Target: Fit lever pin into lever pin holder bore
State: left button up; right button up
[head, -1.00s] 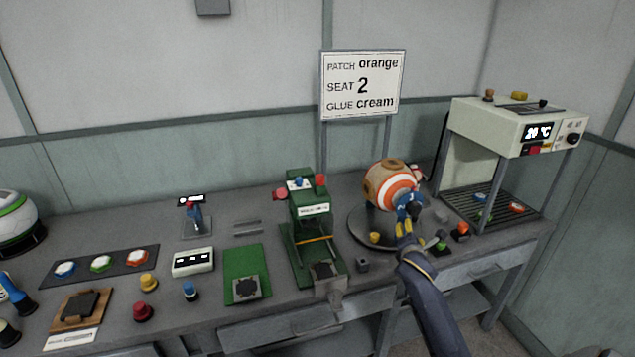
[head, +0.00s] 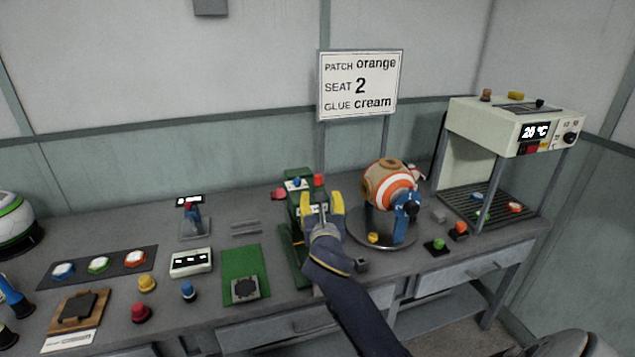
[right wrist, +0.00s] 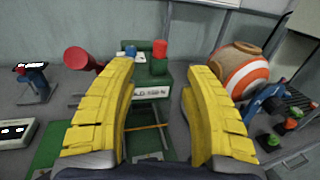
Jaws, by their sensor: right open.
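My right gripper (head: 322,205) is open, its yellow fingers in front of the green press (head: 293,212). In the right wrist view the fingers (right wrist: 158,105) stand apart, with the press (right wrist: 152,78) seen between and beyond them and no object clearly held. A red knob (right wrist: 80,58) sticks out at the press's left side. I cannot clearly identify the lever pin or its holder bore. Two thin grey bars (head: 246,227) lie left of the press, and a small dark block (head: 361,265) stands right of my wrist. My arm hides the lower front of the press. My left gripper is not in view.
The orange-and-white ball (head: 391,182) sits on a round stand at the right, with a blue clamp (head: 405,208) against it. A heater (head: 515,120) stands beyond. A green mat (head: 240,268) and a white switch box (head: 191,262) lie left of the press.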

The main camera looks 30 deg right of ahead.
aim_at(318, 179)
jog(key=shift+x, duration=6.55)
grip_shut()
